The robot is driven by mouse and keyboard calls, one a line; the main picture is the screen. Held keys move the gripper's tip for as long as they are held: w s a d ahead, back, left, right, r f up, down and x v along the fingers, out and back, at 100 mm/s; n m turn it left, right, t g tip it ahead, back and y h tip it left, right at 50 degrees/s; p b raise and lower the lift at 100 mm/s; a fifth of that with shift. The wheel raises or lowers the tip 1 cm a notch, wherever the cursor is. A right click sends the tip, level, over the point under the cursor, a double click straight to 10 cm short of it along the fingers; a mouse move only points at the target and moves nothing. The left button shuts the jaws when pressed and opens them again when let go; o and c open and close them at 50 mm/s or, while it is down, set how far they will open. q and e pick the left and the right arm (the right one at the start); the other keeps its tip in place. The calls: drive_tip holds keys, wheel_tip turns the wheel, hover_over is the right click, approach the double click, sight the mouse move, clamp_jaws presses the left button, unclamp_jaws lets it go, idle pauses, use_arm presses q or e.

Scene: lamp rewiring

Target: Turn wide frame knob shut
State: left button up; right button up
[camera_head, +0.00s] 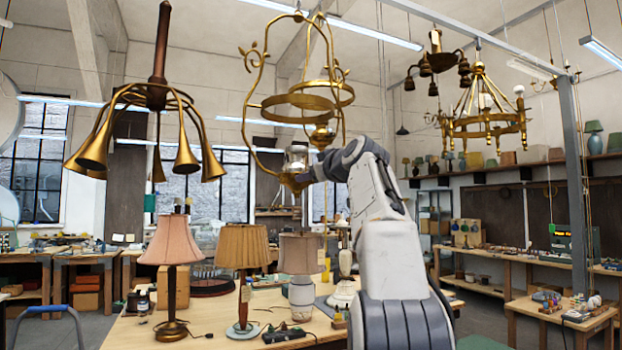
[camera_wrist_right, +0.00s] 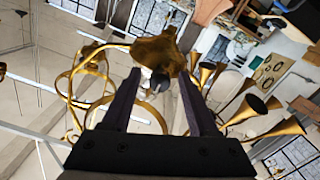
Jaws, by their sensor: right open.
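The wide brass frame (camera_head: 247,125) hangs from above in the middle of the head view, with curved side arms, rings and a brass cup at its foot. It also shows in the right wrist view, where its flared brass part (camera_wrist_right: 158,50) lies past the fingertips. A small dark knob (camera_wrist_right: 158,86) shows below that part, between the two fingers. My right gripper (camera_wrist_right: 159,76) is open, with one finger on each side of the knob; I cannot tell whether either touches it. In the head view the right gripper (camera_head: 300,178) is at the frame's foot, mostly hidden by my wrist. My left gripper is out of view.
A brass horn chandelier (camera_head: 160,98) hangs to the left and a ring chandelier (camera_head: 485,123) to the right. Below, a workbench (camera_head: 130,335) bears a pink-shaded lamp (camera_head: 171,245), a pleated-shade lamp (camera_head: 241,247) and a grey-shaded lamp (camera_head: 301,255). Air around the frame's left side is clear.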

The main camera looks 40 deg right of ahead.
drive_tip(key=b+v, duration=0.4)
drive_tip(key=v, duration=0.5)
drive_tip(key=shift+s, duration=0.2)
